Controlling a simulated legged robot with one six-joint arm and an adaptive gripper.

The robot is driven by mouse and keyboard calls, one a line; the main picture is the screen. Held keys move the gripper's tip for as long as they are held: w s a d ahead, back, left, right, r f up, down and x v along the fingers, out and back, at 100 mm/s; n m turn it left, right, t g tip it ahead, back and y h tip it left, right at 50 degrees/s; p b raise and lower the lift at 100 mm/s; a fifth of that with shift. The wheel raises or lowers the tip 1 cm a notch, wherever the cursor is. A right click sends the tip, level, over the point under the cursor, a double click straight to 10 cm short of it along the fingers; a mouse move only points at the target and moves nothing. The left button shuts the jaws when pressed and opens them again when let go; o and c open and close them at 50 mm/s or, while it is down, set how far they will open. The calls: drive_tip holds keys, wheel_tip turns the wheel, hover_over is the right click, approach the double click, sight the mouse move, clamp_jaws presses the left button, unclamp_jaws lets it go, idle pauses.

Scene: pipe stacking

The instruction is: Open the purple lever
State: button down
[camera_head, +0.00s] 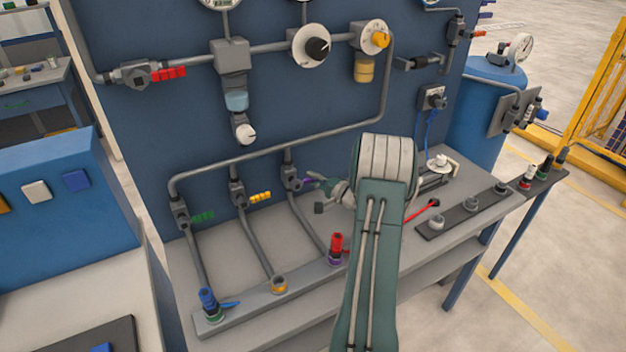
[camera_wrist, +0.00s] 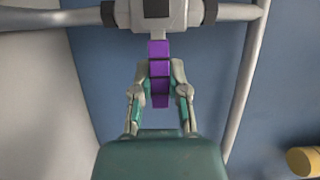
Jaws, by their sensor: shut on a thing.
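My green arm hides part of the bench and the area right of the lever.
A green lever (camera_head: 203,217) and a yellow lever (camera_head: 260,197) sit on neighbouring valves to the left. Grey pipes run down to a rail with a blue-capped fitting (camera_head: 208,300) and a red one (camera_head: 337,244). A blue panel (camera_head: 150,120) stands behind.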

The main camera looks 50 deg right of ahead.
sight(308, 179)
drive_tip(key=r+n+g, duration=0.1)
drive_tip(key=n, duration=0.2)
drive_tip(key=shift+a+r+n+g, duration=0.3)
drive_tip(key=shift+r+g, duration=0.05)
drive_tip(key=shift+g, duration=0.05)
drive_tip(key=n, duration=0.1)
drive_tip(key=r+n+g+h, duration=0.1)
drive_tip(key=a+n, duration=0.1)
drive_tip(key=shift+w+a+r, duration=0.1)
drive_tip(key=shift+w+r, duration=0.15)
drive_tip(key=shift+r, duration=0.1)
drive_tip(key=n, duration=0.1)
drive_tip(key=a+n+g+h, duration=0.1)
drive_tip(key=r+n+h, duration=0.1)
drive_tip(key=shift+w+a+n+g, duration=0.25)
drive_tip(key=shift+a+n+g, duration=0.05)
drive_tip(key=shift+a, duration=0.1)
drive_tip(key=shift+w+a+r+n+g+h, duration=0.1)
drive_tip(key=shift+w+a+n+g+h, duration=0.1)
drive_tip(key=shift+a+n+h, duration=0.4)
drive_tip(key=shift+w+a+n+g+h, duration=0.1)
drive_tip(key=shift+a+n+g+h, duration=0.15)
drive_tip(key=shift+n+h, duration=0.5)
drive_tip(key=shift+a+n, duration=0.1)
drive_tip(key=shift+n, duration=0.15)
drive_tip(key=c, duration=0.6)
unclamp_jaws()
drive_tip(key=shift+r, duration=0.1)
drive_tip(key=shift+r, duration=0.1)
